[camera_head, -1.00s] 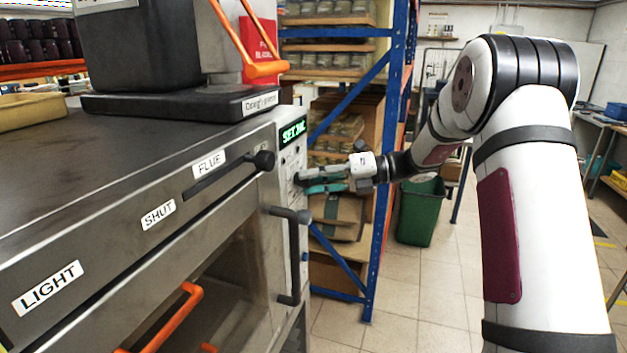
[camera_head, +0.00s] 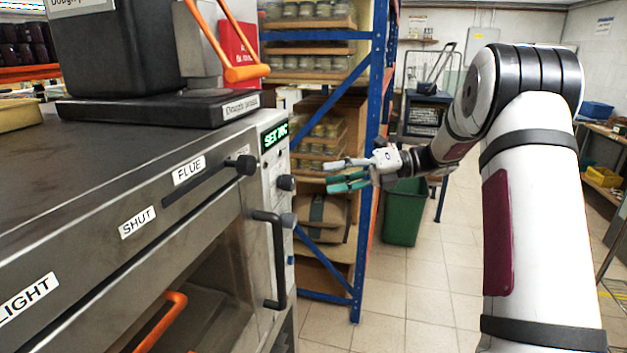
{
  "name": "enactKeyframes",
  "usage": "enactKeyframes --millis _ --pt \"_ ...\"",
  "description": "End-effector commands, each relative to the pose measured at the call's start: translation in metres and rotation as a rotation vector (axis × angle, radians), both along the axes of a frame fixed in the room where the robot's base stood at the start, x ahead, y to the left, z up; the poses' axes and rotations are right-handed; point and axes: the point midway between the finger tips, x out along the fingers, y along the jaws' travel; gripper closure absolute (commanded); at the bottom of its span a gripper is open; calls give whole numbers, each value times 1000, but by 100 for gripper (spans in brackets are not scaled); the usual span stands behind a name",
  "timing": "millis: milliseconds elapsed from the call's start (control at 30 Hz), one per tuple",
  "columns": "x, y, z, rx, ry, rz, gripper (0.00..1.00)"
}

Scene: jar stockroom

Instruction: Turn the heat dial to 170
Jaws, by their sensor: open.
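A blue shelf rack (camera_head: 370,150) with jars stands behind my gripper. A green bin (camera_head: 404,215) is on the open tiled floor.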

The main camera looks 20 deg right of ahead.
Motion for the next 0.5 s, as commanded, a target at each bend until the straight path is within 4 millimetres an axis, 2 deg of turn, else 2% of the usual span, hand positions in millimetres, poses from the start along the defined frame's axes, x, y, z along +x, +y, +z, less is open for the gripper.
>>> enactKeyframes --millis 100,200,500 --pt "-5 -16 2 -1 1 -1 49" --pt "-7 -23 4 1 1 1 49" --pt "-9 -27 5 1 1 1 49"
